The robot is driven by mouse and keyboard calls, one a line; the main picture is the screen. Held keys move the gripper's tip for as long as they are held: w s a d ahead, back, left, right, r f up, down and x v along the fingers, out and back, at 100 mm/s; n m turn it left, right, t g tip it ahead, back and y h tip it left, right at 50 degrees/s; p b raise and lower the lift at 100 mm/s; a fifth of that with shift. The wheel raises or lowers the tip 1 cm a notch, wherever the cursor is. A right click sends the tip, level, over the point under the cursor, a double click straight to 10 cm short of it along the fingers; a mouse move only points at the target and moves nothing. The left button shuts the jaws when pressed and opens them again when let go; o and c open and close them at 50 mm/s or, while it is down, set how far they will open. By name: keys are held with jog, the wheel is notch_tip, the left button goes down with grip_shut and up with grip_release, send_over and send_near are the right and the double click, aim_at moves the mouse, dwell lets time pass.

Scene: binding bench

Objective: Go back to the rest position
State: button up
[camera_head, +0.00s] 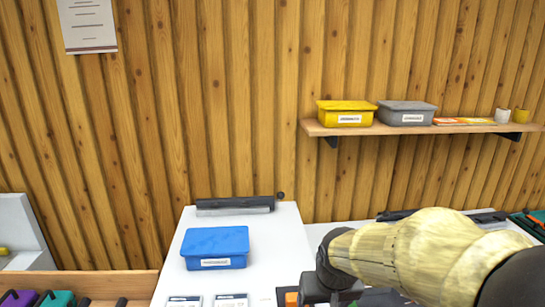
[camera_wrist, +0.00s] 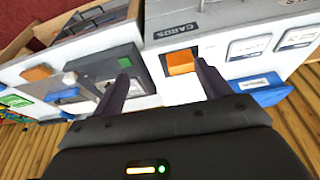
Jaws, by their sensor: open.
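My gripper (camera_wrist: 160,84) is open in the wrist view, its two dark fingers apart with nothing held between them. The fingers are not clearly visible there. An orange patch (camera_head: 291,299) shows just left of the wrist.
A blue lidded box (camera_head: 216,248) stands on the white bench (camera_head: 290,240), left of my arm. A wall shelf (camera_head: 430,129) holds a yellow box (camera_head: 345,114) and a grey box (camera_head: 405,113).

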jog(key=s+d+f+g+p, duration=0.1)
jog(key=s+d+f+p, duration=0.1)
jog(key=s+d+f, duration=0.2)
jog(key=s, duration=0.2)
jog(key=shift+s+m, duration=0.3)
jog(key=shift+s, duration=0.05)
dwell(1.8)
